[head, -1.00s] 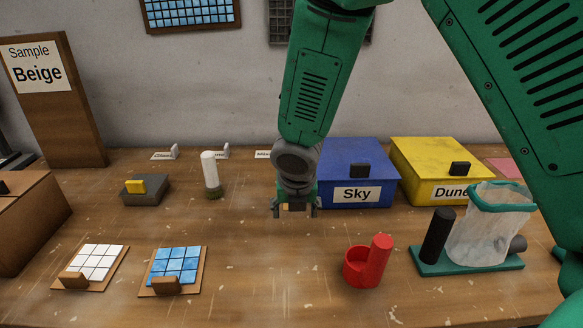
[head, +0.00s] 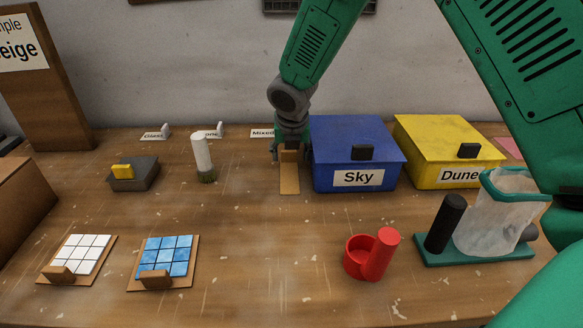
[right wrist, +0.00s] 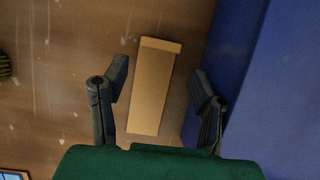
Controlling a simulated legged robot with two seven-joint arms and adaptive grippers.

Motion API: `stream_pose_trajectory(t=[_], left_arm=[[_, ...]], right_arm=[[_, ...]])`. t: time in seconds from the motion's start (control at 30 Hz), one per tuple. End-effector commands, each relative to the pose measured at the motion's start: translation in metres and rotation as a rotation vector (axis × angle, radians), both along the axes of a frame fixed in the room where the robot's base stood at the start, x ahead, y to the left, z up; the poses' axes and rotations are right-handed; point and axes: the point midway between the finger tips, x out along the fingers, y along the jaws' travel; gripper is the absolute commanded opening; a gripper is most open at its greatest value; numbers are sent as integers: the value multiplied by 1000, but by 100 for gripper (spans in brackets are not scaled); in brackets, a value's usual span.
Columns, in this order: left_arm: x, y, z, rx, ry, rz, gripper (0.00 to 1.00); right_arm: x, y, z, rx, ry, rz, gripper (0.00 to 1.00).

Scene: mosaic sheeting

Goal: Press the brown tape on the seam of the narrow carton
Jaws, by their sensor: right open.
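A narrow tan piece (head: 289,182) lies on the table left of the blue Sky box, with a raised block at its far end. It also shows in the right wrist view (right wrist: 152,90), between and beyond my spread fingers. I cannot tell whether it is the narrow carton, and no separate brown tape or seam is clear. My right gripper (head: 290,150) is open over its far end, and in its wrist view (right wrist: 160,85) nothing is held. A brown box (head: 22,205) is cut off at the left edge. My left gripper is not in view.
The blue Sky box (head: 357,138) stands close right of the right gripper, with the yellow Dune box (head: 440,135) beyond. A white-handled brush (head: 202,155), tile boards (head: 163,258), a red holder (head: 366,258) and a mesh bag (head: 497,220) stand around. The table's middle is clear.

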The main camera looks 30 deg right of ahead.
Motion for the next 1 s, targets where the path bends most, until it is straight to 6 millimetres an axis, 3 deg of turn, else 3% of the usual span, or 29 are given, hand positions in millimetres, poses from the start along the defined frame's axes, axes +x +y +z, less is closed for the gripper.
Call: stream_pose_trajectory(t=[0.13,0.3,0.6,0.7,1.0], left_arm=[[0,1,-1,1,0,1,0],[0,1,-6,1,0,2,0],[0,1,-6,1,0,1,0],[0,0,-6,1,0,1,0],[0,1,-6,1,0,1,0]], right_arm=[[22,-18,0,-8,2,-8,59],[27,-21,-25,-9,3,-4,59],[28,-22,-28,-7,1,-3,59],[28,-21,-27,-7,1,-3,23],[28,-19,-27,-8,2,-2,20]])
